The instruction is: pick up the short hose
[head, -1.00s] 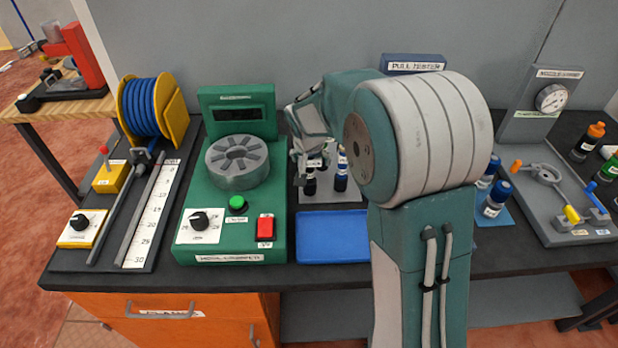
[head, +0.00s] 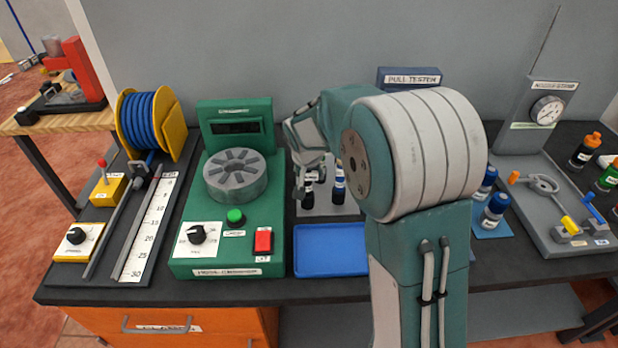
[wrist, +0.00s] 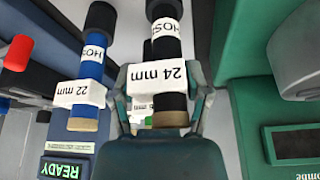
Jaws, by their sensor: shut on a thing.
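A short black hose (wrist: 167,103) with a white "24 mm" tag and a tan end stands between the two fingers of my gripper (wrist: 160,88) in the wrist view. My gripper is shut on it, with a finger on each side. In the head view the black hose (head: 308,197) shows below my gripper (head: 309,180), over the grey mat; I cannot tell whether it still touches it. A blue hose (wrist: 85,85) tagged "22 mm" stands just left of it in the wrist view, outside the fingers. The blue hose (head: 339,186) is upright to the right in the head view.
A green crimper (head: 230,215) stands close on the left. An empty blue tray (head: 330,250) lies in front of the hoses. The pull tester (head: 409,77) is behind, partly hidden by my arm. Small blue-capped bottles (head: 495,206) stand to the right.

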